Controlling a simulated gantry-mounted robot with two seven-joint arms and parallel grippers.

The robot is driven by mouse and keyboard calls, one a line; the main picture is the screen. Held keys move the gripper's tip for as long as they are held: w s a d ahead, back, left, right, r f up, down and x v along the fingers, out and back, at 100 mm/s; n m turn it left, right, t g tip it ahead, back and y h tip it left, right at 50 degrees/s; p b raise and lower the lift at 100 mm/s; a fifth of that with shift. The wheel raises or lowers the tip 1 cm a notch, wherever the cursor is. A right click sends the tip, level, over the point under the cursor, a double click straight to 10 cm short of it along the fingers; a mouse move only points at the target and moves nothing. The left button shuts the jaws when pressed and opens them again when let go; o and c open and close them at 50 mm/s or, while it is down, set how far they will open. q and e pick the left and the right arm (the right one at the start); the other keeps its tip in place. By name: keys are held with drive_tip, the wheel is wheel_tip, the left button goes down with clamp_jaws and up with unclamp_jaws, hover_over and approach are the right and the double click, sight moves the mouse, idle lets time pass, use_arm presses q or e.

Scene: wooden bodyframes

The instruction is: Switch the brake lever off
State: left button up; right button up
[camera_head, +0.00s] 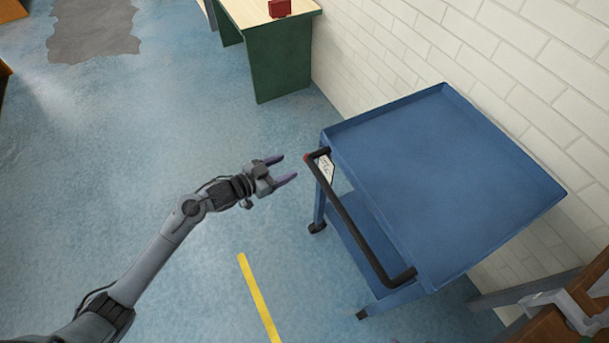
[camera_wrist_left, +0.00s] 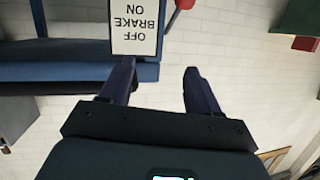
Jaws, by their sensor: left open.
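A blue trolley (camera_head: 440,170) with a black push handle (camera_head: 350,215) stands against the brick wall. A white label (camera_head: 326,168) sits at the handle's far end. In the left wrist view the label (camera_wrist_left: 136,30) reads OFF, BRAKE, ON, upside down. The brake lever shows as a small red tip (camera_head: 306,157) by the label; in the left wrist view its red end (camera_wrist_left: 185,4) is cut off by the top edge. My left gripper (camera_head: 287,168) is open and empty, just left of the red tip and apart from it. Its fingers (camera_wrist_left: 160,70) point toward the label.
A green bench (camera_head: 280,60) with a pale top and a red object (camera_head: 279,8) stands at the back. A wooden and metal structure (camera_head: 570,310) is at the lower right. The blue floor left of the trolley is clear, with a yellow stripe (camera_head: 259,298).

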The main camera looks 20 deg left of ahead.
sight(305, 157)
use_arm(q)
drive_tip(key=w+a+f+m+h+b, duration=0.1)
drive_tip(key=w+a+f+h+b, duration=0.1)
drive_tip(key=f+b, duration=0.35)
drive_tip(key=w+a+f+h+b, duration=0.2)
drive_tip(key=a+f+b, duration=0.15)
drive_tip(key=b, duration=0.35)
drive_tip(key=shift+t, duration=0.4)
drive_tip(key=shift+s+d+b+x, duration=0.15)
drive_tip(key=shift+b+x, duration=0.75)
drive_tip(key=shift+x, duration=0.9)
drive_tip(key=shift+s+d+b+x, duration=0.1)
drive_tip(key=shift+b+x, duration=0.8)
drive_tip(key=shift+x, duration=0.9)
drive_tip(key=shift+s+d+b+x, duration=0.15)
drive_tip(key=shift+b+x, duration=0.75)
drive_tip(key=shift+x, duration=0.9)
drive_tip(key=shift+w, duration=0.1)
clamp_jaws()
